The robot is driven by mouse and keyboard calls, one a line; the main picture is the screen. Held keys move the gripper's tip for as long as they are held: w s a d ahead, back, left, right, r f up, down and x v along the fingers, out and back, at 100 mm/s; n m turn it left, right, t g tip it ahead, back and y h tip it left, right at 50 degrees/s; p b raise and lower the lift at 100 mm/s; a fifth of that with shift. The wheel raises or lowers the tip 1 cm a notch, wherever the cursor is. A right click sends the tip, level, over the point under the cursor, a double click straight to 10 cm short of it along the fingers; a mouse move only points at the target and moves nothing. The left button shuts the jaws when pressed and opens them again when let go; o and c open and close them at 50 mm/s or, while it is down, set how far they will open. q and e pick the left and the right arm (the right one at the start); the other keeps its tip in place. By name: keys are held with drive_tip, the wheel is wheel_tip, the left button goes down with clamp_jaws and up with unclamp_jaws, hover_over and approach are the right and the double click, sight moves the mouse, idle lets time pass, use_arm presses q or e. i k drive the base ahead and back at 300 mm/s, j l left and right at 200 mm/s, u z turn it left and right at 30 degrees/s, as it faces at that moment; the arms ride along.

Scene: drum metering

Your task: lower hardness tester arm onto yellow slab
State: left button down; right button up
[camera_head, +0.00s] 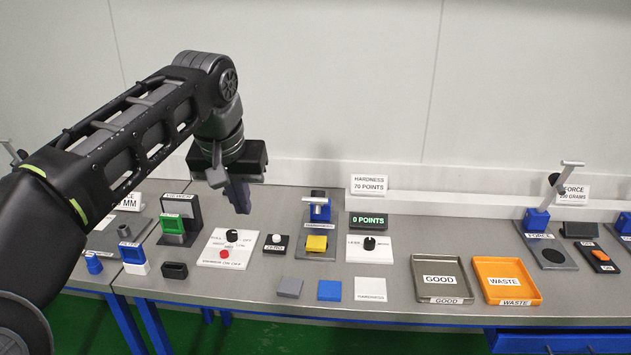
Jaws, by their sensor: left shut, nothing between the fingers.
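The hardness tester (319,225) stands at the middle of the bench, with a blue post and a pale arm (317,201) at its top. The yellow slab (316,244) lies on the tester's grey base, below and in front of the arm. The arm looks raised, with a gap above the slab. My left gripper (240,207) is shut and empty, pointing down, to the left of the tester and apart from it. It hangs above the panel with knobs. My right gripper is out of view.
A display reading 0 POINTS (368,220) and a white dial panel (369,250) stand right of the tester. Grey (289,287), blue (329,290) and white (370,289) slabs lie in front. GOOD (440,259) and WASTE (505,263) trays are further right.

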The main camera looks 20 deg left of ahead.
sight(317, 199)
drive_tip(key=i, duration=0.9)
